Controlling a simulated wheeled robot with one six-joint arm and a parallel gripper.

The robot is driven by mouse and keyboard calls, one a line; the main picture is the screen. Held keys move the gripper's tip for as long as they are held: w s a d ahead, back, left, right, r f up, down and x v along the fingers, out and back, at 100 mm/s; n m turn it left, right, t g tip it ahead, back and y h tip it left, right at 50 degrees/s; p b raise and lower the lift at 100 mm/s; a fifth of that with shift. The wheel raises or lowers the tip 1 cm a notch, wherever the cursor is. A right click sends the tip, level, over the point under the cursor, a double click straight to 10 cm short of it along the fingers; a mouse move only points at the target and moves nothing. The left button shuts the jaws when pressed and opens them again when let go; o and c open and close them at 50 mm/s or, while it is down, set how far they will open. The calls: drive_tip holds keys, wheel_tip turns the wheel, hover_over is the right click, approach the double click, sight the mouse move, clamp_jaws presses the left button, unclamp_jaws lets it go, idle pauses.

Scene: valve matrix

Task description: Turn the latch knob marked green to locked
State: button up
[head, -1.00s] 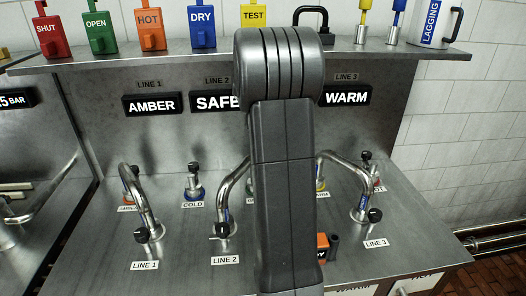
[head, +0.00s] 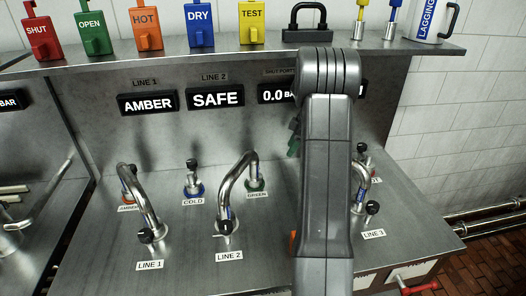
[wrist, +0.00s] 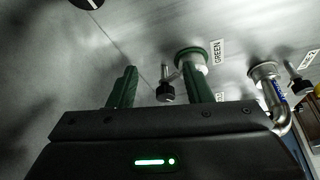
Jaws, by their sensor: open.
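Curved pipes at LINE 1 (head: 142,205) and LINE 3 (head: 363,190) rise from the panel. The blue-collared COLD knob (head: 193,178) stands left of the green one. Display signs read AMBER (head: 147,103) and SAFE (head: 215,99). A shelf with coloured tags and a padlock runs above.

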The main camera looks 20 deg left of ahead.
drive_tip(key=s+a+f+p, duration=0.1)
drive_tip(key=a, duration=0.3)
drive_tip(key=s+a+f+p, duration=0.1)
drive_tip(key=a+p, duration=0.1)
drive_tip(key=a, duration=0.2)
drive_tip(key=s+a+f+p, duration=0.1)
drive_tip(key=a+f+p, duration=0.1)
drive_tip(key=a, duration=0.3)
drive_tip(key=shift+s+a, duration=0.1)
drive_tip(key=shift+s, duration=0.25)
drive_tip(key=shift+a+f, duration=0.1)
drive_tip(key=shift+f, duration=0.25)
drive_tip(key=shift+c, duration=0.5)
